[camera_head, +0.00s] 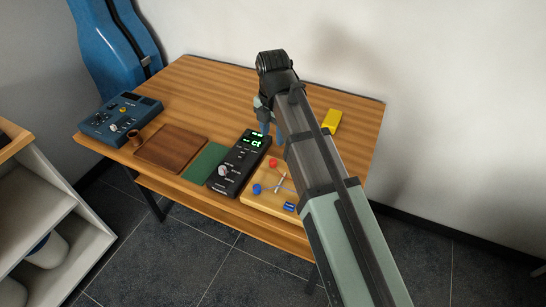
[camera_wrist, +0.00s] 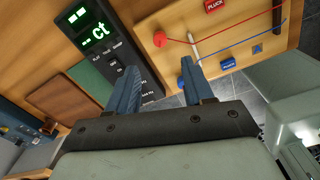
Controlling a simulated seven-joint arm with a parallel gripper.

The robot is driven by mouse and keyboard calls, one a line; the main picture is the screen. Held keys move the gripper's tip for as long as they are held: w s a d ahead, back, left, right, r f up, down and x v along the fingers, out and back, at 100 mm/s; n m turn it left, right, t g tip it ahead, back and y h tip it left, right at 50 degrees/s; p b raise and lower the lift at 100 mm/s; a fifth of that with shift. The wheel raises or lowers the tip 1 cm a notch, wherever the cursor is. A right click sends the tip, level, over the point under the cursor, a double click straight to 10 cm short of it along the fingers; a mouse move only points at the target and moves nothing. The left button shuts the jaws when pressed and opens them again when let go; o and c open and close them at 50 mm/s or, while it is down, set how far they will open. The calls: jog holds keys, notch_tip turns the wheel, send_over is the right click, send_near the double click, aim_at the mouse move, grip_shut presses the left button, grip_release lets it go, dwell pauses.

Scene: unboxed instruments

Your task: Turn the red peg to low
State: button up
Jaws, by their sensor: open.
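The red peg (camera_head: 273,163) is a round knob on the far side of a light wooden board (camera_head: 258,201). In the wrist view the red peg (camera_wrist: 160,39) lies beyond the fingertips, between their directions, with a red string running right from it. My gripper (camera_head: 271,130) is open and empty, above and behind the tuner and board; its two blue fingers also show in the wrist view (camera_wrist: 159,66). A blue peg (camera_head: 256,189) sits on the board's near side. I cannot read any low mark around the red peg.
A black tuner (camera_head: 237,166) with green lit "Ct" digits and a knob stands left of the board. Beside it are a green mat (camera_head: 205,163) and brown tray (camera_head: 170,149). A blue device (camera_head: 118,119) is far left; a yellow block (camera_head: 332,120) is at the back right.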

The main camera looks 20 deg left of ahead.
aim_at(273, 161)
notch_tip(273, 161, down, 11)
jog(key=shift+r, duration=0.15)
dwell(0.4)
jog(key=shift+c, duration=0.2)
grip_shut()
